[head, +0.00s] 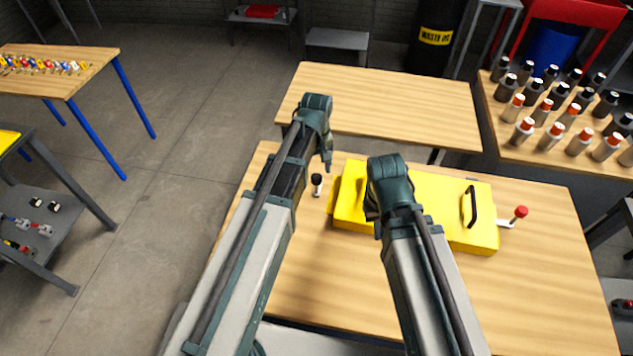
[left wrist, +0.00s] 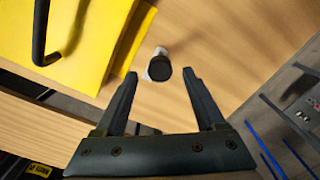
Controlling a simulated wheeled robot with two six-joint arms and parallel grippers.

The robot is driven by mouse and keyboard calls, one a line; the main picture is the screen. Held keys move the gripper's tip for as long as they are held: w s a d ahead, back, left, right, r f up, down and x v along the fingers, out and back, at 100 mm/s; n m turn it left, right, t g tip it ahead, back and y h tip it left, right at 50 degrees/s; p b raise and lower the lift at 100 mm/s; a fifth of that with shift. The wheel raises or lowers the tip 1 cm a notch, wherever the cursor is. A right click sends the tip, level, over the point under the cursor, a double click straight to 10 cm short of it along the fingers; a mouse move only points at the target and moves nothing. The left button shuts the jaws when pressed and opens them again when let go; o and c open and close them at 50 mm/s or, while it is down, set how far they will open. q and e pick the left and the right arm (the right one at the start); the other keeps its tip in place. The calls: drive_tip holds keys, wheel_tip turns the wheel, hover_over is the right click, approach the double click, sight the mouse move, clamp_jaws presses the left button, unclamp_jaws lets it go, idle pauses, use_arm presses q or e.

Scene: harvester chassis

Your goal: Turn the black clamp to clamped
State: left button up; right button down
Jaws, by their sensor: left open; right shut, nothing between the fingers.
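The black clamp (head: 317,179) stands at the left end of the yellow chassis (head: 425,200), with a black knob on a white stem. In the left wrist view the clamp's black knob (left wrist: 160,72) appears between the tips of my open left gripper (left wrist: 160,76). In the head view my left gripper (head: 326,166) points down just above and beside the knob. I cannot tell whether a finger touches it. My right gripper (head: 372,212) is shut and empty above the left part of the chassis, mostly hidden by its own wrist.
A red-knobbed clamp (head: 520,212) sits at the chassis's right end, near a black handle (head: 469,206). The wooden table (head: 330,290) is otherwise bare. Several bottles (head: 560,110) stand on another table at the right. An empty table (head: 390,105) stands behind.

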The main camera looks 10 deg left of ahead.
use_arm(q)
wheel_tip(320, 180, down, 2)
drive_tip(key=shift+f+b, duration=0.15)
drive_tip(key=shift+b, duration=0.5)
clamp_jaws()
